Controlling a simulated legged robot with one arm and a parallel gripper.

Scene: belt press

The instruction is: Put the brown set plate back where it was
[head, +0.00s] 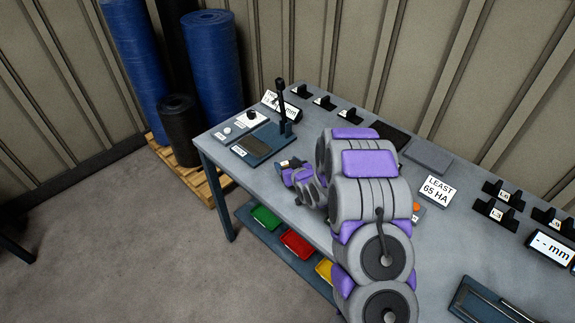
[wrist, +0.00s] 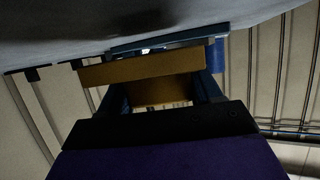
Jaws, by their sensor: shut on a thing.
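My gripper (head: 286,165) is low over the front left part of the bench in the head view, beside the dark blue press base. In the wrist view my gripper (wrist: 162,88) is shut on the brown set plate (wrist: 140,71), which spans the space between the blue fingers. A second brown surface shows just below it there; I cannot tell if it is the same piece. In the head view the plate is too small and covered to make out well. The press (head: 264,143) has a dark bed and an upright black lever (head: 281,97).
The grey bench (head: 330,222) carries a tilted mm display (head: 281,105), black holders along the back, a dark flat pad (head: 390,137), a grey slab (head: 429,156) and a "LEAST 65 HA" sign (head: 438,190). Coloured bins (head: 297,243) sit below. Blue rolls (head: 212,65) stand behind left.

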